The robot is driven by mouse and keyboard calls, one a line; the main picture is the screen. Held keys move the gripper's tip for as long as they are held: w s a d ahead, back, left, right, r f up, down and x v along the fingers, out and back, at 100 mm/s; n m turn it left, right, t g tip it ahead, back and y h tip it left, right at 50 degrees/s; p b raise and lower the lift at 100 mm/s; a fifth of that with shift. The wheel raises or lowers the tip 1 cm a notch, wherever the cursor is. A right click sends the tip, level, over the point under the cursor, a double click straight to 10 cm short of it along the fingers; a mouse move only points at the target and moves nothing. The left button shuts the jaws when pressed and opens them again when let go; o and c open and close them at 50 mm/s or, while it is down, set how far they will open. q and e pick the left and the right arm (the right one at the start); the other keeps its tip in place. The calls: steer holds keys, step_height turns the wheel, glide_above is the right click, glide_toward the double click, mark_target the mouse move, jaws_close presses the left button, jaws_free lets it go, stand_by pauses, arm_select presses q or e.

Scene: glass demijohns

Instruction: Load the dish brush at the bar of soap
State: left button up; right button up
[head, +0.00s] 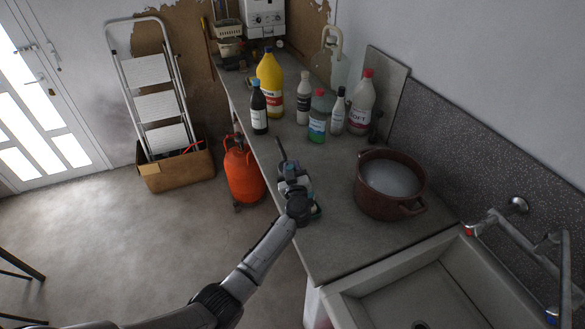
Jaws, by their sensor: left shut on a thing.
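My left gripper (291,176) is over the left edge of the worktop, beside the brown pot. It is shut on a thin dark stick, which I take to be the handle of the dish brush (281,149); it points up and away past the jaws. The brush head is hidden by my gripper and wrist. A small green thing (317,211) shows at the right of my wrist on the worktop; it may be the soap or its dish, but too little shows to tell. My right gripper is not in view.
A brown pot (368,196) with pale liquid stands right of my gripper. Several bottles, including a yellow one (269,82), stand farther back on the worktop (335,245). A sink (435,295) and tap (515,240) are at front right. An orange gas cylinder (242,172) stands on the floor.

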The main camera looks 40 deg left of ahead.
arm_select(q)
steer(key=shift+f, duration=0.35)
stand_by(1.1)
steer(key=shift+f, duration=0.15)
stand_by(0.6)
stand_by(0.5)
steer(key=shift+p, duration=0.35)
